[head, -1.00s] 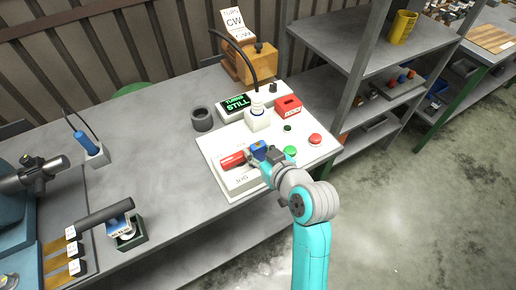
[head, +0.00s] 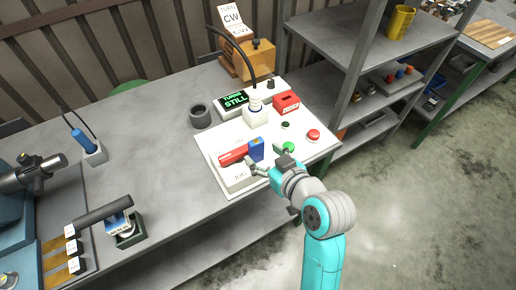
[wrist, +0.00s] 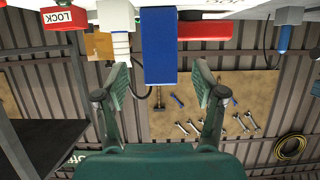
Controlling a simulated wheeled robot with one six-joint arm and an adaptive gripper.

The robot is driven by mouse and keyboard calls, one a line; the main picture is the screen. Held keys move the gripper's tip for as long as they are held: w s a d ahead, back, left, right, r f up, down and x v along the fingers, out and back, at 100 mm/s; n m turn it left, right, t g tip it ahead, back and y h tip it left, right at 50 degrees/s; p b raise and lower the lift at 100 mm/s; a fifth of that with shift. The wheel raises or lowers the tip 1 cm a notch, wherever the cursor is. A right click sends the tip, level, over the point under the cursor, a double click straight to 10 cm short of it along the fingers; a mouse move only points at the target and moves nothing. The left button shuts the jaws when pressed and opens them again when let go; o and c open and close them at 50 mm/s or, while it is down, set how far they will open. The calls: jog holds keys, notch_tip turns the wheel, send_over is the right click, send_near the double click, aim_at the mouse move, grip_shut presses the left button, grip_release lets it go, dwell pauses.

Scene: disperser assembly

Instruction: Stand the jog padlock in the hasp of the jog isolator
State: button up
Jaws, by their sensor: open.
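The jog isolator is a white box (head: 236,179) marked JOG on the white panel, with a red handle (head: 232,155) lying across its top. The jog padlock, a blue block (head: 256,147), stands upright at the right end of the handle; it also shows in the wrist view (wrist: 158,45). The hasp is hidden, so I cannot tell how the padlock sits in it. My gripper (head: 257,167) is open and empty, just in front of the padlock and apart from it. In the wrist view its fingertips (wrist: 160,76) are spread wider than the blue block.
A red LOCK box (head: 286,102), a white bottle-like part (head: 256,115) with a black cable, a red button (head: 313,135) and a green button (head: 288,147) stand on the panel. A TURNS STILL display (head: 235,101) is behind.

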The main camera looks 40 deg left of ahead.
jog(key=v, duration=0.7)
jog(key=shift+d, duration=0.2)
jog(key=shift+s, duration=0.1)
jog(key=s+d+f+m+t+h, duration=0.4)
jog(key=d+f, duration=0.3)
jog(key=d, duration=0.4)
jog(key=s+d+f+m+t+h, duration=0.25)
jog(key=d+f+m, duration=0.45)
jog(key=d, duration=0.4)
jog(key=s+d+r+m+t+h, duration=0.1)
jog(key=s+d+h, duration=0.2)
jog(key=s+d, duration=0.3)
jog(key=s+d+r+m+t+h, duration=0.1)
jog(key=s+d, duration=0.5)
jog(key=s, duration=0.8)
jog(key=shift+d+r+t+h, duration=0.25)
jog(key=shift+t+h, duration=0.4)
jog(key=shift+h, duration=0.3)
